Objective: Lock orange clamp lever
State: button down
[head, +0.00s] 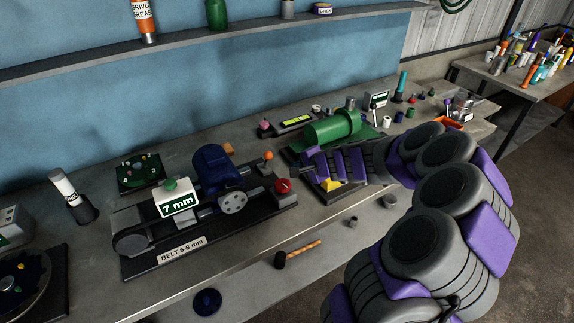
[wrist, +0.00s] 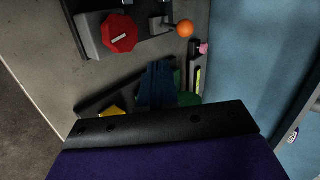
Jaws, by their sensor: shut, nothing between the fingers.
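The orange ball knob of the clamp lever (head: 268,156) stands at the right end of the belt rig, beside the blue motor (head: 216,168). In the wrist view the orange knob (wrist: 185,28) is near the top, right of a red octagonal knob (wrist: 119,34). My gripper (head: 306,162) is shut and empty. It is to the right of the orange knob and apart from it, in front of the green machine. In the wrist view the dark fingers of my gripper (wrist: 157,84) point towards the rig. The lever's lower part is hard to make out.
The belt rig (head: 205,240) carries a "7 mm" display and a red knob (head: 283,186). The green cylindrical machine (head: 332,128) is close behind my gripper. A small hammer (head: 298,253) lies at the front. The bench between hammer and rig is clear.

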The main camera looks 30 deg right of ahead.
jog(key=d+b+x, duration=0.1)
jog(key=x, duration=0.4)
jog(key=b, duration=0.1)
send_near(266, 161)
jog(key=shift+x, duration=1.25)
jog(key=shift+r+p, duration=0.15)
jog(key=shift+p, duration=0.35)
